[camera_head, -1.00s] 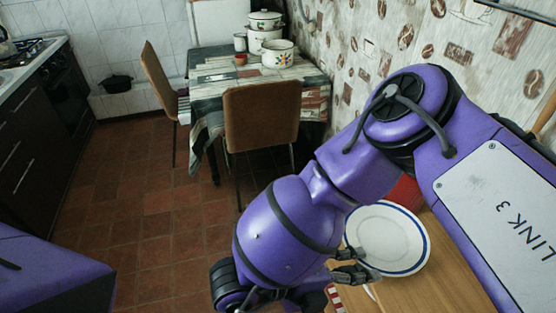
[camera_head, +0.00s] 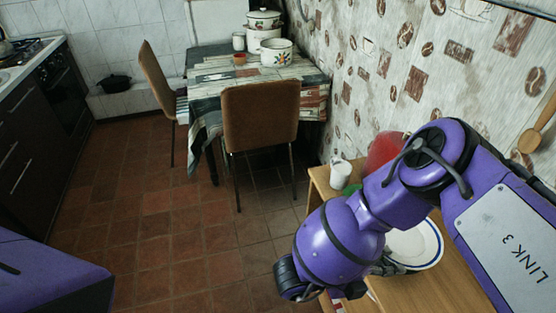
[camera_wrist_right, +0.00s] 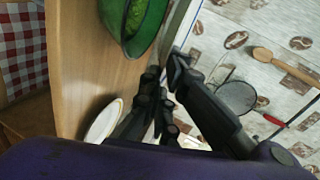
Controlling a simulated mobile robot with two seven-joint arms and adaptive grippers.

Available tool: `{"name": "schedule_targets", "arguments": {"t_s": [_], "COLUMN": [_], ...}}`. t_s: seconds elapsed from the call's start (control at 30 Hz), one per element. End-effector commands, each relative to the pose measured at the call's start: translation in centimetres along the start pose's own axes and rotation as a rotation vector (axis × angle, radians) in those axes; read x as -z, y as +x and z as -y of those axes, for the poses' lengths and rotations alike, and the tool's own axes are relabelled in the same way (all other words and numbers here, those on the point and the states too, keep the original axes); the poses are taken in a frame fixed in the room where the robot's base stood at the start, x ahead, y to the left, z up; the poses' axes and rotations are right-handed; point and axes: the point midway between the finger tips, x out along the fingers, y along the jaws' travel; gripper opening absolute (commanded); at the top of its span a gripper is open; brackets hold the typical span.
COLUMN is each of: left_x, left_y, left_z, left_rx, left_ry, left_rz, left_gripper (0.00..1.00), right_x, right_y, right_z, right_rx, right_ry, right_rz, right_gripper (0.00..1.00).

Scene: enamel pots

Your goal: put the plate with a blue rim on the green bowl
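The white plate with a blue rim (camera_head: 428,244) is at the right in the head view, partly hidden by my right arm. My right gripper (camera_head: 386,268) is at its near left edge and looks shut on its rim. In the right wrist view the plate (camera_wrist_right: 184,30) appears nearly edge-on, running up from the fingertips of the gripper (camera_wrist_right: 166,78). The green bowl (camera_wrist_right: 153,35), with green contents, stands on the wooden surface beside the plate. Only a sliver of the bowl (camera_head: 352,190) shows in the head view. My left gripper is out of view.
A white cup (camera_head: 340,172) and a red object (camera_head: 384,151) are near the bowl. A white dish (camera_wrist_right: 102,123) lies on the wooden table (camera_wrist_right: 84,60). The patterned wall (camera_head: 440,70) is close behind, with a hanging wooden spoon (camera_head: 529,141). A chair (camera_head: 260,115) stands farther off.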

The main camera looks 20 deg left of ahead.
Motion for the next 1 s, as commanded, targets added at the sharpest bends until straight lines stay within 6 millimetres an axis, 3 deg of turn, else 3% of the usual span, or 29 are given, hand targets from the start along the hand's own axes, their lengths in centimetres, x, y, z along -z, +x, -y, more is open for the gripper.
{"name": "schedule_targets", "arguments": {"t_s": [0.27, 0.93, 1.0], "left_x": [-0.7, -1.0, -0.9], "left_y": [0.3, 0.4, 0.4], "left_z": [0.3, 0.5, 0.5], "left_rx": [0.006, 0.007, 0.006], "left_ry": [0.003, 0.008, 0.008], "left_rz": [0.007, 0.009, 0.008], "left_gripper": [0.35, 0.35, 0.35], "right_x": [-0.6, -0.8, -0.8], "right_y": [1.6, 2.0, 2.0], "right_z": [-3.3, -4.4, -4.4], "right_rx": [0.001, 0.003, 0.001], "right_ry": [-0.001, 0.001, 0.001], "right_rz": [-0.001, -0.001, -0.001], "right_gripper": [0.0, 0.0, 0.07]}}
